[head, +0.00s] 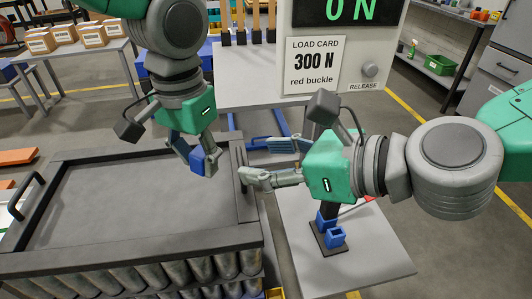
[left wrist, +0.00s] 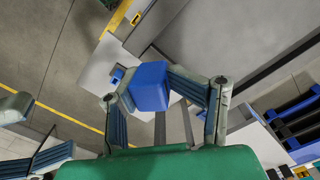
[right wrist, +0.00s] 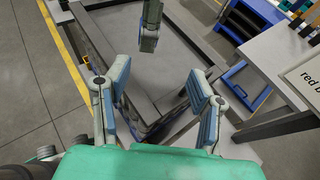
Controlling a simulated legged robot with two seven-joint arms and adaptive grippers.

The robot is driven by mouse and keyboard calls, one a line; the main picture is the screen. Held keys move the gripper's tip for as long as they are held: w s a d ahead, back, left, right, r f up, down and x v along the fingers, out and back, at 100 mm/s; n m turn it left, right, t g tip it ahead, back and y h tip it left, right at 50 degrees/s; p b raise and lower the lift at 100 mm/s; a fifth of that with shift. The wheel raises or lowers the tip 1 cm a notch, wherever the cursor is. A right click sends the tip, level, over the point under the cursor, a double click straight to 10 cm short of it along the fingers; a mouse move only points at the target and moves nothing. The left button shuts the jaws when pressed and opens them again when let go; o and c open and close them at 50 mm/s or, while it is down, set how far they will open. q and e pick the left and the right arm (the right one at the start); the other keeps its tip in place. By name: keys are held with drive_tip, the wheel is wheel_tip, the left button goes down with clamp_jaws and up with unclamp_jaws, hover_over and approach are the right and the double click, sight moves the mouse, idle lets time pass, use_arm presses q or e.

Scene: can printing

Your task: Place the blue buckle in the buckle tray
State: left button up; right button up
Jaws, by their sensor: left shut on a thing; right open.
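My left gripper (head: 198,162) is shut on the blue buckle (head: 197,158), a small blue block, and holds it above the right part of a large dark-rimmed grey tray (head: 110,200). The buckle (left wrist: 150,86) also shows between the fingers in the left wrist view. No tray is labelled, so I cannot tell whether this is the buckle tray. My right gripper (head: 256,161) is open and empty, pointing left near the tray's right edge. In the right wrist view its fingers (right wrist: 160,92) are spread.
A display machine (head: 340,50) with a "red buckle" load card stands behind. Boxes (head: 65,35) sit on a table at back left.

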sight(203, 157)
use_arm(q)
drive_tip(key=shift+a, duration=0.1)
use_arm(e)
drive_tip(key=shift+n+g, duration=0.4)
drive_tip(key=x, duration=0.7)
drive_tip(key=r+x, duration=0.1)
drive_tip(key=x, duration=0.3)
drive_tip(key=shift+s+a+f, duration=0.1)
drive_tip(key=shift+s+a, duration=0.05)
drive_tip(key=shift+a, duration=0.5)
drive_tip(key=shift+d, duration=0.1)
clamp_jaws()
use_arm(q)
drive_tip(key=o, duration=1.4)
drive_tip(key=shift+o, duration=0.2)
